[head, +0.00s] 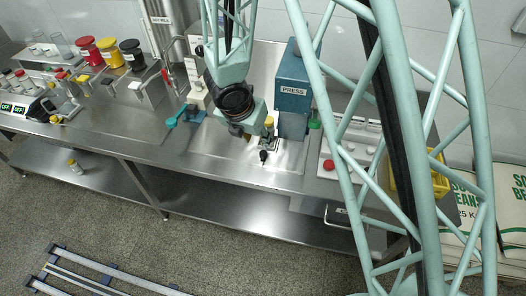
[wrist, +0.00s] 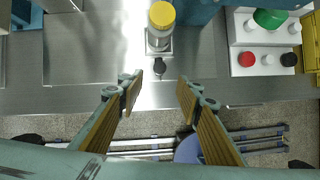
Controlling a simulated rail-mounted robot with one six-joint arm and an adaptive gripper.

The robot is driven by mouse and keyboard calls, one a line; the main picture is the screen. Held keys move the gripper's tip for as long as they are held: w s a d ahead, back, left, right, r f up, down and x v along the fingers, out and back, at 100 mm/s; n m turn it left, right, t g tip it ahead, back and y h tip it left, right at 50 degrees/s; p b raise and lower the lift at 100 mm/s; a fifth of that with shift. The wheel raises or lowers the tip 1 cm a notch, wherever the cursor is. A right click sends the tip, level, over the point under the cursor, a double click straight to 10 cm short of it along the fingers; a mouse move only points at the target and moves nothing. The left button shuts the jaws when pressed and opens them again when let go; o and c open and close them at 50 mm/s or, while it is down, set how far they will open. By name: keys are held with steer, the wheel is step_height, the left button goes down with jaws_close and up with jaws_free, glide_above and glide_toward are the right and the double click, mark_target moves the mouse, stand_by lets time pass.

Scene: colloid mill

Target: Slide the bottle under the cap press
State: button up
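The bottle (wrist: 158,40) has a yellow cap (wrist: 162,14) and stands in a small metal holder on the steel bench, at the top middle of the wrist view. A dark knob (wrist: 159,67) sticks out of the holder's near side. In the head view the yellow cap (head: 269,121) shows beside the blue press (head: 293,85), with the bottle's body mostly hidden by my gripper. The press also shows at the top edge of the wrist view (wrist: 197,14). My gripper (wrist: 160,92) is open and empty, its fingertips apart and short of the knob.
Left on the bench are red, yellow and black jars (head: 110,50) and a scale (head: 18,107). A lower shelf (head: 230,215) runs beneath the bench.

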mark_target(264, 153)
steer(key=shift+s, duration=0.15)
steer(key=shift+f, duration=0.15)
steer(key=shift+b+x, duration=1.75)
steer(key=shift+x, duration=5)
jaws_close()
